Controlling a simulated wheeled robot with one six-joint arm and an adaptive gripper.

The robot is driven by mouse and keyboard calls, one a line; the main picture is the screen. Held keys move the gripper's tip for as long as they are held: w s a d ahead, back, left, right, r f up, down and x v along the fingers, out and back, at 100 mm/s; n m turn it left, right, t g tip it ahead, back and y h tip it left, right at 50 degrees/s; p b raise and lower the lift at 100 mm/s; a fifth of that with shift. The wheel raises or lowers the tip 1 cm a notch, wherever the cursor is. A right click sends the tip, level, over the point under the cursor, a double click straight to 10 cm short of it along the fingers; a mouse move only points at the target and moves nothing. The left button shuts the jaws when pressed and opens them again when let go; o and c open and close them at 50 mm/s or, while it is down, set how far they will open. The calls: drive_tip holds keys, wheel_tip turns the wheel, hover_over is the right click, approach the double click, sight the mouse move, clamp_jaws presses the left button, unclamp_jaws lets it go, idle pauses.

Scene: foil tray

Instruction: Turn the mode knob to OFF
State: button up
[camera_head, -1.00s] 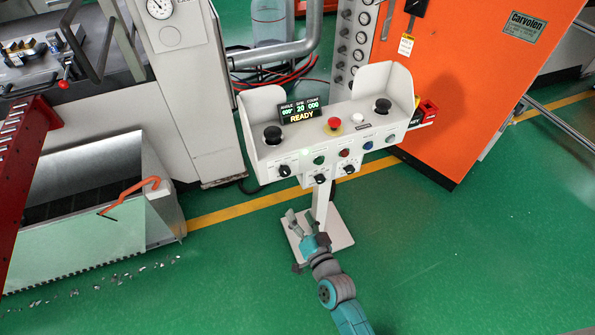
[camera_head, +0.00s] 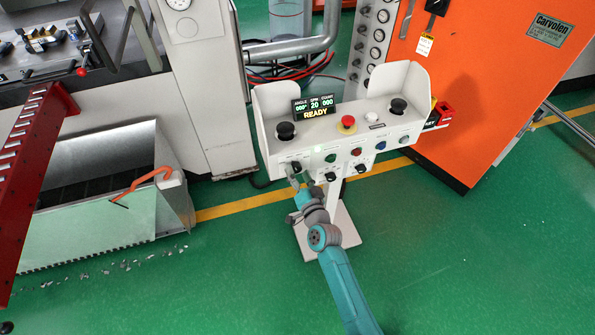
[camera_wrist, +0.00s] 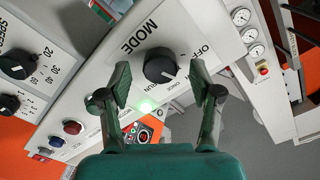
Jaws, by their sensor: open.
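The black mode knob (camera_wrist: 160,66) is on the light grey panel of the control stand, under the printed word MODE in the wrist view. OFF is printed to the right of the knob; the other small labels are hard to read. A short white mark shows on the knob's lower right part, away from OFF. In the head view the knob (camera_head: 296,168) is at the panel's left end. My gripper (camera_wrist: 160,84) is open, one finger on each side of the knob; I cannot tell whether they touch it. It shows just below the panel in the head view (camera_head: 297,183).
The control stand (camera_head: 345,130) has other knobs, coloured buttons, a red emergency button (camera_head: 347,123) and a display (camera_head: 315,107) reading READY. SPEED dials (camera_wrist: 17,66) lie left in the wrist view. An orange cabinet (camera_head: 475,90) stands behind right. Green floor is clear in front.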

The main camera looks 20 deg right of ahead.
drive_tip(key=shift+w, duration=0.65)
drive_tip(key=c, duration=1.1)
drive_tip(key=shift+c, duration=0.2)
drive_tip(key=shift+n, duration=0.3)
drive_tip(key=n, duration=0.3)
drive_tip(key=shift+n, duration=2.2)
